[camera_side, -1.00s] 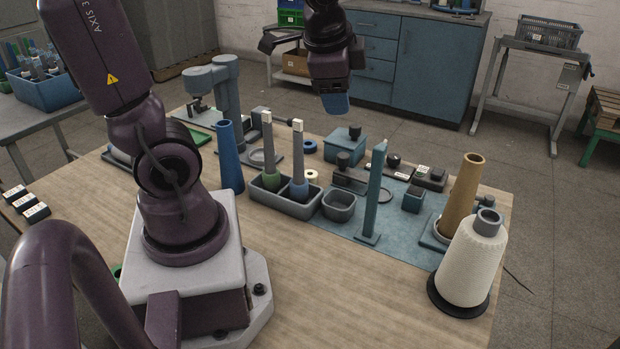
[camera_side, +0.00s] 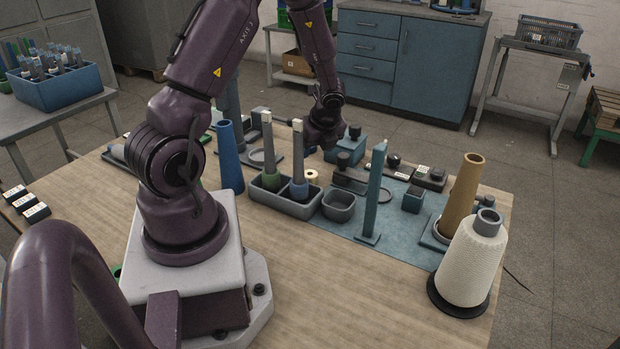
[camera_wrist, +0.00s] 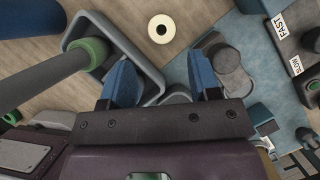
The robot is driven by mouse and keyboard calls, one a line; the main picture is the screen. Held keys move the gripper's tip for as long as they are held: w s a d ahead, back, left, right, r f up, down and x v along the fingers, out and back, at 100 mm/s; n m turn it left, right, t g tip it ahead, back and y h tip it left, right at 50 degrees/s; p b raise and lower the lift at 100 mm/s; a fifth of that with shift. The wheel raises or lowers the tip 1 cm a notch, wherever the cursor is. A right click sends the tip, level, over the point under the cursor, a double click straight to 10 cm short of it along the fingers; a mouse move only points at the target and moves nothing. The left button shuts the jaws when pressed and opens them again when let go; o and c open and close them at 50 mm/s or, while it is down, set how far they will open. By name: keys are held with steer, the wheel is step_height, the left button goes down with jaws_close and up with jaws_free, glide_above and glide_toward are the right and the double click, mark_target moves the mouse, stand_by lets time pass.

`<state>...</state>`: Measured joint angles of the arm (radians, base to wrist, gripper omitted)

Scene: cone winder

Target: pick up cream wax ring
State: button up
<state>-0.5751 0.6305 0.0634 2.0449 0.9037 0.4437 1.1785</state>
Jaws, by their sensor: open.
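The cream wax ring (camera_side: 311,177) lies flat on the wooden table, just behind the grey two-slot holder. In the wrist view the cream wax ring (camera_wrist: 162,29) is whole and unobstructed, with a dark centre hole. My gripper (camera_wrist: 163,76) has two blue fingers spread apart, with nothing between them. The ring lies beyond the fingertips in that view, apart from them. In the side view my gripper's wrist is low over the back of the table, behind the ring; its fingers are hidden there.
The grey holder (camera_side: 283,204) carries two upright handled tools close to the ring. A small grey bin (camera_side: 339,206), a blue-green post (camera_side: 374,195) and a blue box (camera_side: 345,150) stand nearby. A blue cone (camera_side: 229,157) stands left.

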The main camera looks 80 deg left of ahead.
mark_target(310, 174)
steer(key=f, duration=0.4)
steer(key=shift+a, duration=0.25)
steer(key=shift+x, duration=3.15)
steer(key=shift+c, duration=0.2)
steer(key=c, duration=0.6)
